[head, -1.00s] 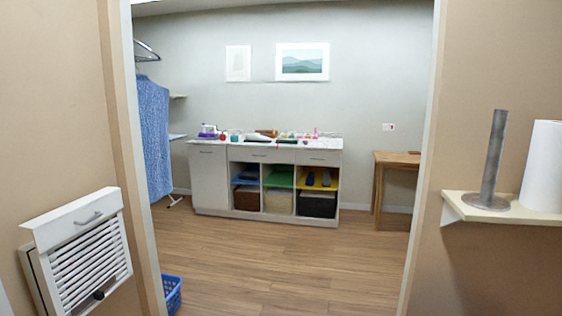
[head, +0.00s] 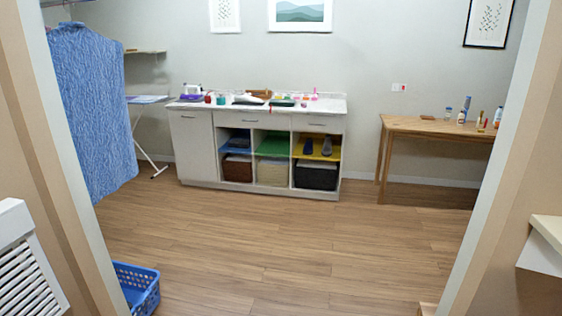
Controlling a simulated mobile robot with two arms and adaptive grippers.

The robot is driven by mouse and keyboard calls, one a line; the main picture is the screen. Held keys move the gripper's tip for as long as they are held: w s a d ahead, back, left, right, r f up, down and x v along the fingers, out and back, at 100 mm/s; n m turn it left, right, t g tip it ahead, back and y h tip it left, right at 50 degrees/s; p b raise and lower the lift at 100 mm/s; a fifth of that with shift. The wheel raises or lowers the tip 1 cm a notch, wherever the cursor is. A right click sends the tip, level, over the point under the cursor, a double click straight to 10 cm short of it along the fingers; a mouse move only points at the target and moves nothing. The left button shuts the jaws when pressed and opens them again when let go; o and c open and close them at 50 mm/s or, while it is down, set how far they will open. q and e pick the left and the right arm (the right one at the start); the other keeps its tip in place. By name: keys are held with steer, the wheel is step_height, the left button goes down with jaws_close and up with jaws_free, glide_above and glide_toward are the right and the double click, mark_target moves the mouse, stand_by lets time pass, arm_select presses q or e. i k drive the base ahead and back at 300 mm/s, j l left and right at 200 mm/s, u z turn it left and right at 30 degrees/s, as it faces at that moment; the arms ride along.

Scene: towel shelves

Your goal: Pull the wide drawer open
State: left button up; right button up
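A white cabinet (head: 193,150) stands against the far wall, seen through a doorway in the head view. Under its countertop are two drawer fronts side by side. The wide drawer (head: 235,119), left of the narrower drawer (head: 330,124), looks shut and has a small handle. Below them are open compartments with coloured shelves and baskets. Neither of my grippers is in view.
The doorway's left frame (head: 75,190) and right frame (head: 495,180) bound the way in. Wood floor (head: 300,240) ahead is clear. A blue basket (head: 145,290) sits at lower left, a blue cloth (head: 90,105) hangs left, and a wooden table (head: 415,127) stands right.

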mark_target(259, 121)
steer(key=i, duration=4.4)
steer(key=i+z, duration=0.1)
steer(key=i, duration=0.7)
steer(key=i+j, duration=0.15)
steer(key=i, duration=0.6)
steer(key=l+z, duration=0.05)
